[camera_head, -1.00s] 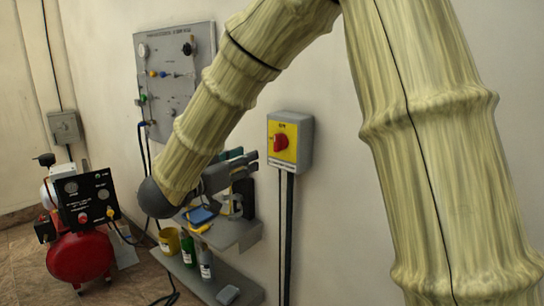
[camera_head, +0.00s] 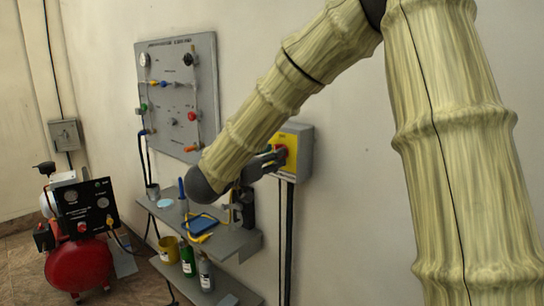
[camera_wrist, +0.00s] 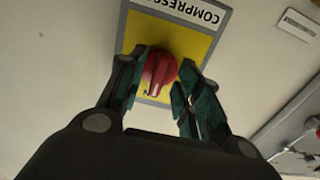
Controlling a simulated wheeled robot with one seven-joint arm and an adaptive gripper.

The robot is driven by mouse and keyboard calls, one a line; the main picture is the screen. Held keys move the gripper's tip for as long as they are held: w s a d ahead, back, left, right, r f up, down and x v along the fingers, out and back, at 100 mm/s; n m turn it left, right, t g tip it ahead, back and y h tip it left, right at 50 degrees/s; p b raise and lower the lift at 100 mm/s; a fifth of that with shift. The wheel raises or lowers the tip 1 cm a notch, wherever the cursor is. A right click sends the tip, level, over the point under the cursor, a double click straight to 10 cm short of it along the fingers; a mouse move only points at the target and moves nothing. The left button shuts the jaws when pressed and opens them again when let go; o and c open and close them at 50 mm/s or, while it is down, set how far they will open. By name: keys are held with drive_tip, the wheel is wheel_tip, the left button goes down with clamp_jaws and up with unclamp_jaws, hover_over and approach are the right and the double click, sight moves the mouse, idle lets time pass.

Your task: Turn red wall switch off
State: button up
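The red rotary switch knob (camera_wrist: 158,72) sits on a yellow plate (camera_wrist: 205,42) with "COMPRESSO…" lettering, upside down in the wrist view. In the head view the yellow-fronted grey switch box (camera_head: 304,152) is on the wall, partly hidden by my arm, with a bit of the red knob (camera_head: 282,154) showing. My gripper (camera_wrist: 163,68) is open, with one fingertip on each side of the knob. I cannot tell whether the fingers touch it. My gripper (camera_head: 277,159) is also at the box front in the head view.
A grey shelf (camera_head: 238,244) with a blue item and bottles lies below my gripper. A grey wall panel (camera_head: 175,52) with gauges and valves is to the left. A red compressor (camera_head: 80,262) stands on the floor at left. Cables run down below the switch box.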

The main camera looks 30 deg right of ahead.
drive_tip(key=shift+w+d, duration=0.1)
drive_tip(key=shift+d, duration=0.1)
clamp_jaws()
